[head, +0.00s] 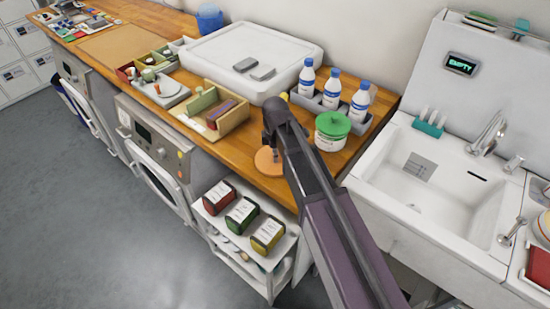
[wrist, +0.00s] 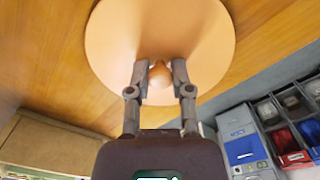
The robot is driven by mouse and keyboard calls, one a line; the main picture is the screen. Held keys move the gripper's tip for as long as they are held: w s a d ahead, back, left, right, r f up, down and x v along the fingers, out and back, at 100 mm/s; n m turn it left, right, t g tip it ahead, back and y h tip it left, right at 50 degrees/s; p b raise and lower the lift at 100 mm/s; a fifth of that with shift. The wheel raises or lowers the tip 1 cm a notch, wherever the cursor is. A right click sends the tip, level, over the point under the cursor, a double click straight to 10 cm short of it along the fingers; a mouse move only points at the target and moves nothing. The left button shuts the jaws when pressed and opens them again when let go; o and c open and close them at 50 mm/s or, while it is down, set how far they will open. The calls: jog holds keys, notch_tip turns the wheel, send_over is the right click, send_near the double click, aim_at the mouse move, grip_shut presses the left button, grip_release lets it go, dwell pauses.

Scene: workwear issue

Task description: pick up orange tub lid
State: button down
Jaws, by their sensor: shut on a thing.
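The orange tub lid (head: 268,161) is a round disc with a small knob, at the front edge of the wooden counter in the head view. In the wrist view the lid (wrist: 190,35) fills the top middle, its knob between my fingers. My gripper (wrist: 160,72) is shut on the knob. In the head view my arm comes from the lower right and hides part of the lid and my fingertips. I cannot tell whether the lid touches the counter.
A white tub with a green lid (head: 333,125) stands right of my arm, before a grey rack of blue-capped bottles (head: 331,88). A wooden divided box (head: 213,112) is to the left. The sink (head: 425,180) lies right. A cart with labelled containers (head: 242,214) stands below the counter edge.

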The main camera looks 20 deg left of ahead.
jog(key=shift+r, duration=0.1)
notch_tip(320, 180, up, 3)
jog(key=p, duration=0.3)
jog(key=shift+r, duration=0.15)
jog(key=shift+s+d+r+p, duration=0.15)
jog(key=shift+s+r+p, duration=0.1)
jog(key=shift+p, duration=0.25)
jog(key=s+d, duration=0.3)
jog(key=s, duration=0.1)
jog(key=s+d, duration=0.3)
jog(key=s, duration=0.1)
jog(key=s+d+r+p, duration=0.1)
jog(key=s+d, duration=0.2)
jog(key=s, duration=0.1)
jog(key=shift+d, duration=0.4)
